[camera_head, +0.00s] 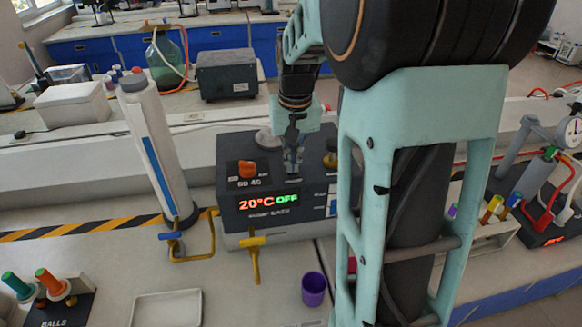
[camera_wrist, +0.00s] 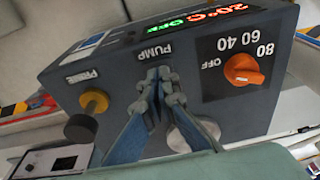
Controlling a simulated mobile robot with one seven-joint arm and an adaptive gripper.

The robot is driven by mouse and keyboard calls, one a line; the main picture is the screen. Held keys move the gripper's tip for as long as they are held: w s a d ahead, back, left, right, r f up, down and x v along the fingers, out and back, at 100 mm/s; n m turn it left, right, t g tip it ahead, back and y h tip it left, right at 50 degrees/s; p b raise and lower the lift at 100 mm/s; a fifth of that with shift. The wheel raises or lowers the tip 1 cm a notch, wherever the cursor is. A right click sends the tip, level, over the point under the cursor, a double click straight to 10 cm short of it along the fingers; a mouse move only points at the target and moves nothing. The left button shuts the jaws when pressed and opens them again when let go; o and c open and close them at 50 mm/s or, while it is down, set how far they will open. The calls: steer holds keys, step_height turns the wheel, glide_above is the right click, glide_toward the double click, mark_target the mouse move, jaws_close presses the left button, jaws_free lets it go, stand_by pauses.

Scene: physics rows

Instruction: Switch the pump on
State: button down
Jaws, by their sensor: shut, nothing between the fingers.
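The dark grey bath unit (camera_head: 232,222) stands on the bench, and its display (camera_head: 268,203) reads 20°C in red and OFF in green. Its orange dial (camera_head: 247,169) also shows in the wrist view (camera_wrist: 243,69), with OFF, 40, 60 and 80 around it; its exact setting is unclear. The PUMP label (camera_wrist: 156,52) is on the unit's top panel. My gripper (camera_wrist: 160,76) is shut and empty, with its fingertips right beside that label. The pump switch is not visible; the fingertips may cover it. Whether they touch the panel I cannot tell.
A yellow knob (camera_wrist: 94,101) and a round metal disc (camera_wrist: 192,136) are close to my fingers. A tall white cylinder (camera_head: 156,150) stands left of the unit. A yellow tap (camera_head: 253,250) and a purple cup (camera_head: 314,289) are in front. My arm hides the unit's right side.

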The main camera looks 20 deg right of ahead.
steer(key=shift+f, duration=0.25)
steer(key=shift+r, duration=0.2)
steer(key=shift+r+p, duration=2.6)
steer(key=shift+r, duration=0.8)
